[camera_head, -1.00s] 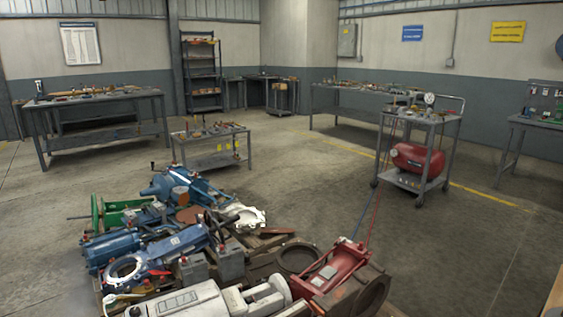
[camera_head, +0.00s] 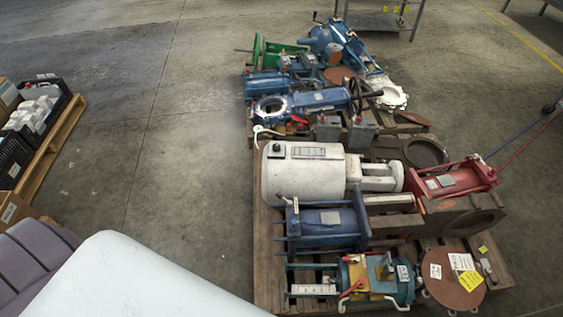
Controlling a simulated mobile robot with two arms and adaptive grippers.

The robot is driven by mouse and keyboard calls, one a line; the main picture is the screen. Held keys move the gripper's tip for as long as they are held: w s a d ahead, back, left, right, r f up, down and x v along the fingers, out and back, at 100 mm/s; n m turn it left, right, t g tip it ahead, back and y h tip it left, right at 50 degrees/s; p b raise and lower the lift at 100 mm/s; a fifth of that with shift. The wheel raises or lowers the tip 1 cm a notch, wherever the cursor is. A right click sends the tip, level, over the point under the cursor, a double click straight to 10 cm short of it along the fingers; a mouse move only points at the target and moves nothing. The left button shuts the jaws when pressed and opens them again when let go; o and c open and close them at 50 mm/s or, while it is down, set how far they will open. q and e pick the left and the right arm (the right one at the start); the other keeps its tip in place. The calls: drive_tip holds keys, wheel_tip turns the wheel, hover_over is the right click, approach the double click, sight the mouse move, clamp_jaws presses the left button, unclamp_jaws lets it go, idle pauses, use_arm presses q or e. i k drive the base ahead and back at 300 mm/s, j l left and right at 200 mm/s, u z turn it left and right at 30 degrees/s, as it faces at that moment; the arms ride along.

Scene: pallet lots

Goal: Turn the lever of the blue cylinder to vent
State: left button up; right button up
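Several blue cylinders lie on the wooden pallets, and I cannot tell which one the task means. A dark blue cylinder (camera_head: 325,228) with end plates and rods lies on the near pallet. Behind the white motor, a blue cylinder (camera_head: 318,100) has a white flange at its left end and a small red lever (camera_head: 298,119) close to it. Another blue cylinder (camera_head: 265,84) lies further back. At the front, a teal-blue unit (camera_head: 400,285) with a yellow-brown bracket has a red handle (camera_head: 351,289). Lever markings are too small to read. Neither gripper is in view.
The white motor (camera_head: 303,177) and a red cylinder unit (camera_head: 456,180) with hoses share the near pallet (camera_head: 268,268). A brown tagged disc (camera_head: 454,283) lies front right. Another loaded pallet (camera_head: 48,147) stands at left. The floor (camera_head: 170,120) between is clear.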

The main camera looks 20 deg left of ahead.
sight(290, 202)
drive_tip(key=u, duration=0.75)
drive_tip(key=i+j+u, duration=0.1)
drive_tip(key=j+u, duration=0.2)
drive_tip(key=i+j+u, duration=0.1)
drive_tip(key=j+u, duration=0.25)
drive_tip(key=j, duration=0.15)
